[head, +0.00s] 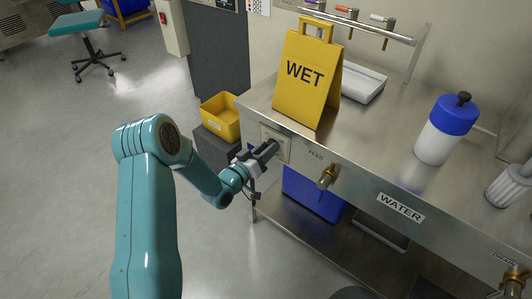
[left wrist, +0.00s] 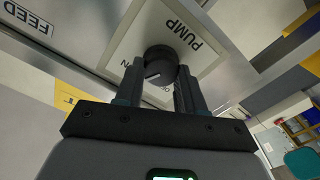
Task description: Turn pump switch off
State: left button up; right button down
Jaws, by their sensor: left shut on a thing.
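The pump switch is a black round knob (left wrist: 161,63) with a pale pointer line, on a cream plate (left wrist: 207,48) marked PUMP. In the head view the plate (head: 284,141) is on the front of the steel bench at its left end. My left gripper (head: 272,149) reaches the plate there and hides the knob. In the left wrist view the two fingers (left wrist: 161,78) stand either side of the knob, shut on it. The position labels are partly covered, so I cannot tell which one the pointer marks. My right gripper is not in view.
A yellow WET sign (head: 306,78) stands on the bench above the switch. A brass FEED valve (head: 327,177) sticks out to the right of it. A yellow bin (head: 221,117) is to the left, and a blue bin (head: 312,193) is below.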

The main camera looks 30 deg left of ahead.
pick_arm(q)
jog(key=shift+a+f+n+b, duration=0.1)
jog(key=shift+n+b, duration=0.9)
jog(key=shift+n, duration=2.5)
jog(key=shift+f+n+b, duration=0.1)
jog(key=shift+n+b, duration=0.85)
jog(key=shift+n, duration=2.85)
jog(key=o, duration=1)
jog(key=shift+o, duration=0.2)
jog(key=s+a, duration=0.1)
jog(key=s, duration=1.5)
jog(key=shift+s+a+p, duration=0.15)
jog(key=shift+p, duration=0.3)
